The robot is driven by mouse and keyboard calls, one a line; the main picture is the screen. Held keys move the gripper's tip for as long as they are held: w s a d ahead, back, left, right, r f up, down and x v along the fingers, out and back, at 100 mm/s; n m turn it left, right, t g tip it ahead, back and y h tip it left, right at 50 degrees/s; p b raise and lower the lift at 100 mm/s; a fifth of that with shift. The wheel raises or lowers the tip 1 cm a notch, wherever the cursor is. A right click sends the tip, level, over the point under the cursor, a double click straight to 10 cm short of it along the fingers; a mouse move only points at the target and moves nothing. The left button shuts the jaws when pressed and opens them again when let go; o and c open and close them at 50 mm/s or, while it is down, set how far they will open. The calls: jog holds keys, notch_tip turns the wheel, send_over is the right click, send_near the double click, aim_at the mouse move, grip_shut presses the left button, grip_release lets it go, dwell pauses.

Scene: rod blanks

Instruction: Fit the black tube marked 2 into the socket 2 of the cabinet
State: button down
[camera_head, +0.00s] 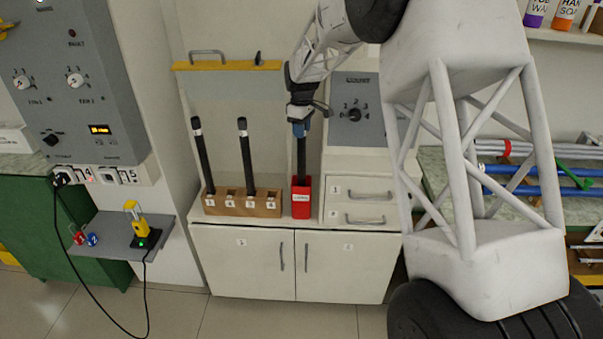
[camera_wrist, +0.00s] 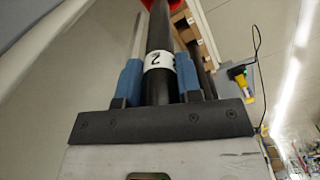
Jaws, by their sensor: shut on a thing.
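My gripper (camera_head: 300,126) points down over the white cabinet and is shut on a black tube (camera_head: 301,160). In the wrist view the black tube (camera_wrist: 160,32) runs between the two blue fingers (camera_wrist: 158,82), with a white band marked 2 at the fingers. The tube stands about upright. Its lower end meets the red box (camera_head: 301,203) on the cabinet top (camera_head: 314,222) and appears to be inside it. A wooden block (camera_head: 240,212) with numbered white labels sits just left of the red box. Its label digits are too small to read surely.
Two other black tubes (camera_head: 203,155) (camera_head: 246,155) stand in the wooden block, leaning slightly. A grey dial panel (camera_head: 357,108) and drawers (camera_head: 358,190) are to the right. A yellow ledge (camera_head: 226,66) is above. A yellow device (camera_head: 135,215) stands on a grey shelf at left.

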jog(key=shift+r, duration=0.1)
notch_tip(320, 180, up, 18)
dwell(1.0)
dwell(0.5)
